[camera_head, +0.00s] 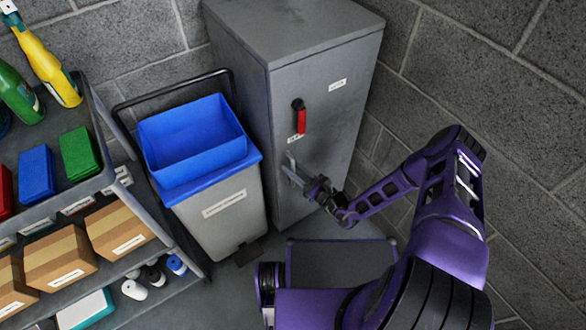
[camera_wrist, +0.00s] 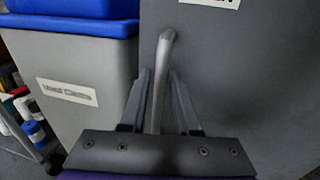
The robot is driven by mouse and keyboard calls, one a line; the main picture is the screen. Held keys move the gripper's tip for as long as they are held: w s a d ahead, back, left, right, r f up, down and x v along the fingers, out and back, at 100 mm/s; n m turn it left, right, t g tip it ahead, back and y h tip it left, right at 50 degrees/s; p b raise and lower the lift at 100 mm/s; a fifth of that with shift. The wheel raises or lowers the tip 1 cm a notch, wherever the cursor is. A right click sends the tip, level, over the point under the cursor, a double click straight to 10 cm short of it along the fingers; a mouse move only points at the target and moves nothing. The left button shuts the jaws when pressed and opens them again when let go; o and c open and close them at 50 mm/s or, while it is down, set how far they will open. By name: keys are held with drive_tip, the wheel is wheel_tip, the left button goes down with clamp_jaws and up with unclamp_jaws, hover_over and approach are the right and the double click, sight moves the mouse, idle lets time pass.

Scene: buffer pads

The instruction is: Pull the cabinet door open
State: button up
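The grey metal cabinet (camera_head: 262,40) stands in the corner, and its door (camera_head: 335,125) looks closed flush. A grey bar handle (camera_head: 291,163) sits low on the left side of the door; it also shows in the wrist view (camera_wrist: 164,60). My gripper (camera_head: 307,184) is at this handle, in front of the door. In the wrist view its two fingers (camera_wrist: 158,88) stand on either side of the bar, with a narrow gap visible on both sides. The fingertips' exact contact with the bar is hard to tell in the head view.
A red-handled latch (camera_head: 301,118) is on the door above the bar. A grey bin with a blue tub (camera_head: 192,140) stands close at the cabinet's left. A shelf (camera_head: 140,200) with boxes and bottles is farther left. A block wall (camera_head: 500,120) is at the right.

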clamp_jaws()
idle(1.4)
